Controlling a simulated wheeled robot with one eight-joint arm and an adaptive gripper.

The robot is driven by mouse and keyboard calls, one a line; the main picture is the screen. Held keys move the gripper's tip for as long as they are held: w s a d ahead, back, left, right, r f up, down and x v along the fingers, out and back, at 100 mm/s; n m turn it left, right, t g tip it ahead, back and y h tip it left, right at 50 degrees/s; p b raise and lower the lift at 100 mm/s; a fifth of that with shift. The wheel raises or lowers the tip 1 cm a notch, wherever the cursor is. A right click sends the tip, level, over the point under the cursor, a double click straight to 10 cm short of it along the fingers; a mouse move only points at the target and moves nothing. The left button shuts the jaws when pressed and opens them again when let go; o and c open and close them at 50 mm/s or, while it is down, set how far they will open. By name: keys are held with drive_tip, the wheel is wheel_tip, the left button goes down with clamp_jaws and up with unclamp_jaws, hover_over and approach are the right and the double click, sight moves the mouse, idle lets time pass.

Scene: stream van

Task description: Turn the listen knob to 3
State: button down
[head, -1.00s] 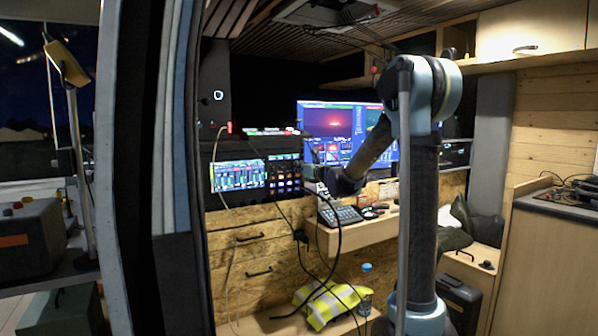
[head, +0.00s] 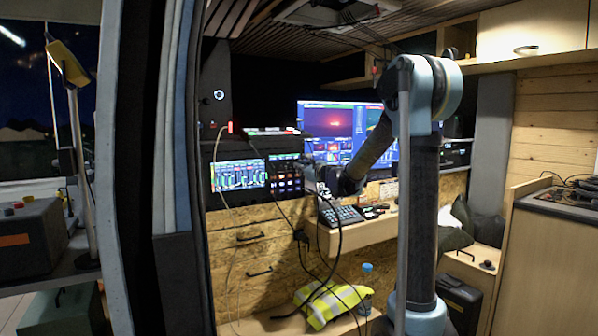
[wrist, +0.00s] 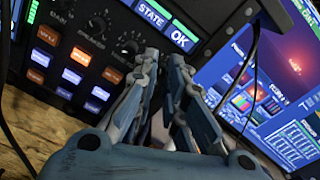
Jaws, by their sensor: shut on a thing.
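The dark control panel (wrist: 112,62) fills the upper left of the wrist view, tilted in the picture. It carries small black knobs with white labels, among them one knob (wrist: 98,22) near the top and another (wrist: 130,46) close to my left finger. My gripper (wrist: 166,60) is at the panel's right part, its fingers drawn together on the listen knob. The knob itself is hidden between the fingertips, so its pointer and number cannot be read. In the head view my gripper (head: 314,178) is small, at the right edge of the rack unit.
A monitor (head: 335,125) stands behind, right of the panel. A keypad (head: 342,214) lies on the shelf below. Dark cables hang near my wrist.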

drive_tip(key=shift+s+f, duration=0.15)
drive_tip(key=c, duration=1.9)
unclamp_jaws()
drive_tip(key=shift+d, duration=0.1)
drive_tip(key=v, duration=1.1)
drive_tip(key=shift+s+d, duration=0.25)
